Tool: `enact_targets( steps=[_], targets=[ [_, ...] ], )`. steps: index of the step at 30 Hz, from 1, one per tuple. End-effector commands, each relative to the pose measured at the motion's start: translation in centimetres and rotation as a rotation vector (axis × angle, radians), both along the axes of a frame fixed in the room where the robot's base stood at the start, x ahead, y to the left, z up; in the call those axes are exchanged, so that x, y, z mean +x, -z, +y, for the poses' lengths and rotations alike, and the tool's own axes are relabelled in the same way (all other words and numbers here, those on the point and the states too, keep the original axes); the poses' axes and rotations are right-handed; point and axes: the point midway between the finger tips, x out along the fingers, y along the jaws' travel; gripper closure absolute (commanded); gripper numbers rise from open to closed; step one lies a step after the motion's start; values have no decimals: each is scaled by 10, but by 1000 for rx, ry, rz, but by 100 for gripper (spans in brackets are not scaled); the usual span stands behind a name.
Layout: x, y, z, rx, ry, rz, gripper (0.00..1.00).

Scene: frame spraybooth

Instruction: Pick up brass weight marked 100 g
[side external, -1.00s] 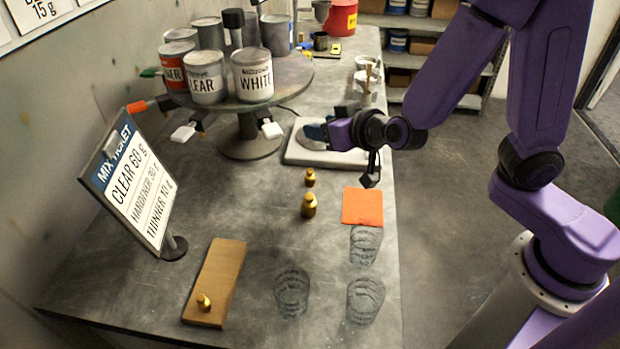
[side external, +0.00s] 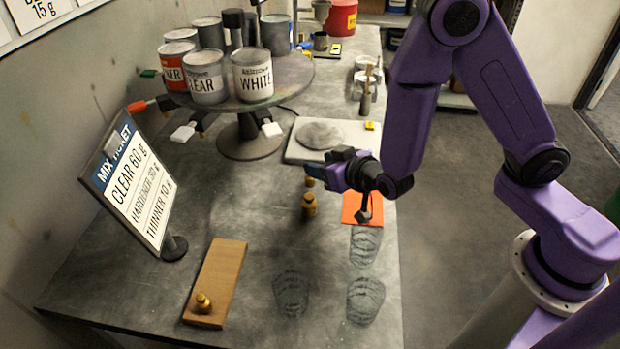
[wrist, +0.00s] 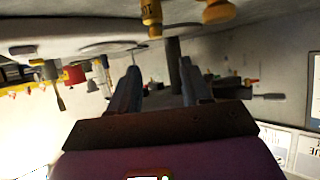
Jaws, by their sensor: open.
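Three brass weights show in the side view. The larger one (side external: 309,206) stands upright on the bench, left of the orange square. A smaller one (side external: 309,182) stands just behind it, partly hidden by my gripper. A third (side external: 203,302) stands on the wooden strip. Their markings are too small to read, so I cannot tell which is the 100 g weight. My gripper (side external: 314,172) is open and empty, above and behind the larger weight, pointing left. In the wrist view, brass pieces (wrist: 151,18) and (wrist: 217,11) show at the top edge, beyond the open fingers (wrist: 160,78).
A pale scale (side external: 340,149) with a round pan stands behind my gripper. The turntable (side external: 285,88) with several paint cans is at the back left. The mix ticket stand (side external: 130,180) is on the left.

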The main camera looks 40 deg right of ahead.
Motion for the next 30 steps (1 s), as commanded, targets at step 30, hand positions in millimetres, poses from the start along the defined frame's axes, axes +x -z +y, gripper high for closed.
enact_targets(
  steps=[30],
  targets=[
    [27, 45, 0, 0, 0, 1, 75]
  ],
)
